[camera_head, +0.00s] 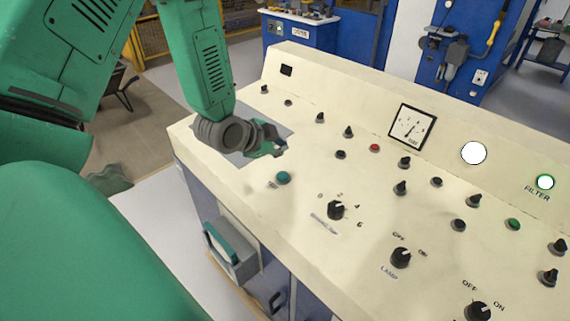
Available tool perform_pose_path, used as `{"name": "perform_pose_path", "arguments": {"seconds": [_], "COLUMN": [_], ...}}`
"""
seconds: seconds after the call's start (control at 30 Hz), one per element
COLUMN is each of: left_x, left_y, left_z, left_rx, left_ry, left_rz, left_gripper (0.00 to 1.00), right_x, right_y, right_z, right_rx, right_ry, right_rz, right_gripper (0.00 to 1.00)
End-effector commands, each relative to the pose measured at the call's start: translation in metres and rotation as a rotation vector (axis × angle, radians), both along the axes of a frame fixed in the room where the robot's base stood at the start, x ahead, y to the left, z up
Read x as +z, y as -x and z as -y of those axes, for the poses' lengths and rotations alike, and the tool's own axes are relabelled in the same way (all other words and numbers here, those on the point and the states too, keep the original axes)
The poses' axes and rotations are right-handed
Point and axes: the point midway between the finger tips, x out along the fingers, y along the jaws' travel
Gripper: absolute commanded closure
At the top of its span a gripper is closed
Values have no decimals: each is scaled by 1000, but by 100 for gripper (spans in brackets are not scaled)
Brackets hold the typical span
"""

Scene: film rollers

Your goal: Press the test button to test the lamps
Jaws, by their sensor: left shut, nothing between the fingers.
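A round teal button (283,177) sits on the left part of the cream control panel (225,165), with a small, unreadable label beside it. My left gripper (279,149) is shut and empty, just above and beyond the button in the picture. It looks apart from the button, but the exact gap is hard to tell. A round white lamp (473,153) on the panel's raised back looks bright. A second lamp (545,182) with a green ring, near the word FILTER, also looks whitish. My right gripper is out of view.
A numbered rotary knob (336,210) and a LAMP switch (401,257) stand to the right of the button. A red button (375,148), a dial gauge (411,127) and several black knobs share the panel. A grey box with a teal handle (221,243) juts from the front.

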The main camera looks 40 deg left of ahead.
Motion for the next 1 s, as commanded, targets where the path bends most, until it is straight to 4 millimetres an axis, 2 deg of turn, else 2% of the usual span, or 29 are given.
{"name": "perform_pose_path", "arguments": {"seconds": [0.4, 0.5, 0.67, 1.0], "left_x": [-61, -71, -78, -79], "left_y": [-5, -6, -7, -7], "left_z": [-1, 0, 2, -1], "left_rx": [1, 1, 1, 3], "left_ry": [4, 2, -2, 1], "left_rz": [-1, -1, 1, 0], "left_gripper": [100, 100, 100, 100], "right_x": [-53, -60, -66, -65], "right_y": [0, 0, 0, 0], "right_z": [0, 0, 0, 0], "right_rx": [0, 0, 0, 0], "right_ry": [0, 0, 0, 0], "right_rz": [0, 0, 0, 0], "right_gripper": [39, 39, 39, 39]}}
